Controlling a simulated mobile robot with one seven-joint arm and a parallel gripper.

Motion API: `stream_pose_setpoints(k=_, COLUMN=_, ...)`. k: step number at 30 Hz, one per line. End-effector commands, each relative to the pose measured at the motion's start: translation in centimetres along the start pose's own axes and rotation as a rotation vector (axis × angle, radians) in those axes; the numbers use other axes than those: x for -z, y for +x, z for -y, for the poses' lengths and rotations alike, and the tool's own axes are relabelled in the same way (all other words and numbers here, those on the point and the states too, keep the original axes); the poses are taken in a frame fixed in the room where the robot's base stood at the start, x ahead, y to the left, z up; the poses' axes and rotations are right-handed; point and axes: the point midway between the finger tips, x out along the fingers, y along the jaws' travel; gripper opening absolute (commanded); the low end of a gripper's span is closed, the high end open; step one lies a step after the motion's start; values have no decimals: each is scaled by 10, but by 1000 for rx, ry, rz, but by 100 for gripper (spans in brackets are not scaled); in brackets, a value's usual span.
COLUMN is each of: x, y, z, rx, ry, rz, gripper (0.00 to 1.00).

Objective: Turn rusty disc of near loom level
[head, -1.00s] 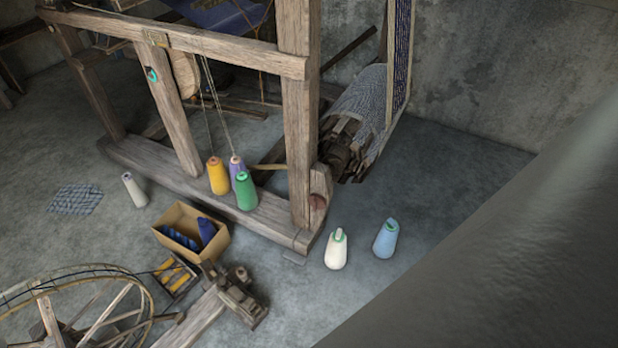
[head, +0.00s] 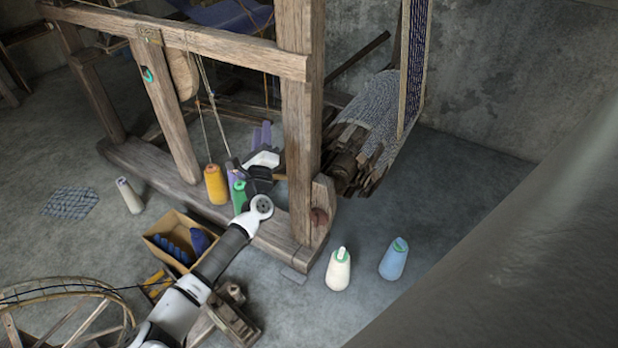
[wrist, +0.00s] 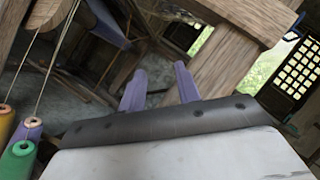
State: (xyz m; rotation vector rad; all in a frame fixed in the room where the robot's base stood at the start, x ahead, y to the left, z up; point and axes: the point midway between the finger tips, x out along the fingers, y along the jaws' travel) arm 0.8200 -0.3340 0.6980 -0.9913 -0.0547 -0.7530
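The rusty disc (head: 318,216) is a small red-brown round piece low on the loom's near right corner post, on the side of its foot block. My gripper (head: 262,132) is left of that post, behind the green cone, with its purple fingers pointing up. In the wrist view my gripper (wrist: 158,80) shows two purple fingers apart with nothing between them. It is away from the disc and not touching it. The disc does not show in the wrist view. The near loom (head: 200,44) is a weathered wooden frame.
Yellow (head: 215,184), purple and green (head: 239,196) thread cones stand on the loom's base beam beside my arm. White (head: 338,270) and blue (head: 393,259) cones stand on the floor to the right. A cardboard box (head: 160,251) and a spinning wheel (head: 60,287) lie at lower left.

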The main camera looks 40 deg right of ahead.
Motion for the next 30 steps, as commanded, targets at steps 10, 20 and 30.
stream_pose_setpoints(k=10, x=188, y=-180, z=-132, rx=177, ry=592, rz=-411, gripper=33)
stream_pose_setpoints(k=20, x=220, y=-269, z=-178, rx=331, ry=778, rz=-581, gripper=33)
stream_pose_setpoints(k=30, x=257, y=-227, z=-175, rx=334, ry=778, rz=-585, gripper=33)
